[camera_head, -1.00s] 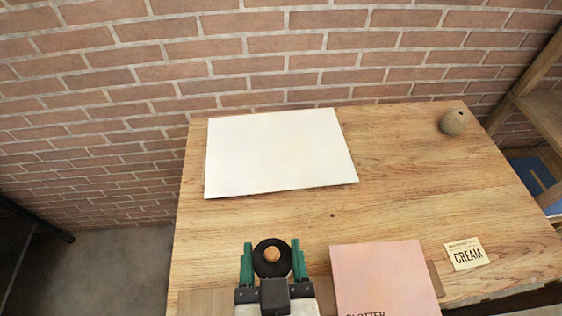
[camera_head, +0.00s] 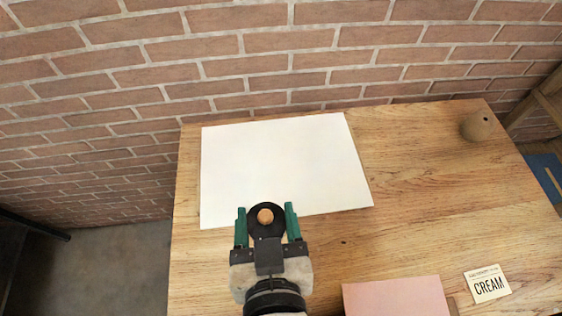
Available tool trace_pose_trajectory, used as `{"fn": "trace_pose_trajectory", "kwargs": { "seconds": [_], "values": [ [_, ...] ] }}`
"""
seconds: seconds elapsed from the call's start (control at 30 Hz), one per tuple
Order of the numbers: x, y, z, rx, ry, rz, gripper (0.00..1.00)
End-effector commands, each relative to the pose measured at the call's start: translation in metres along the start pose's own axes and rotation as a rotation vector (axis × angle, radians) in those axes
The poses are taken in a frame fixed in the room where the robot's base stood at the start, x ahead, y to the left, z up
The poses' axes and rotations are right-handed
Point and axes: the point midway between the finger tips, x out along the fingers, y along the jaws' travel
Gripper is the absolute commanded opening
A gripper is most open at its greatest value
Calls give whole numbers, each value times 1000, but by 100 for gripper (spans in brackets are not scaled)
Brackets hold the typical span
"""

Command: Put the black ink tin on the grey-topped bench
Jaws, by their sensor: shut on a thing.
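The gripper is shut on this tin. It holds the tin over the front edge of a large white sheet on a wooden table; the height above the sheet is hard to tell. No label shows on the tin. A grey-topped bench is not in view.
The wooden table (camera_head: 420,225) stands by a brick wall. The white sheet (camera_head: 280,160) lies at its back left. A pink blotter (camera_head: 395,297) and a CREAM card (camera_head: 488,284) lie at the front right. A round brown pot (camera_head: 477,126) stands at the back right.

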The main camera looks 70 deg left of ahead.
Motion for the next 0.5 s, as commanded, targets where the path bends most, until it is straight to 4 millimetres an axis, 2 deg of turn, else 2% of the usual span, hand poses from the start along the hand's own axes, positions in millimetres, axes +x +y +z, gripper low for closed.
{"fn": "trace_pose_trajectory", "kwargs": {
  "seconds": [0.37, 0.5],
  "values": [
    [0, 0, -1, 0, 2, 0, 15],
    [7, 2, 2, -1, 3, 1, 15]
  ]
}}
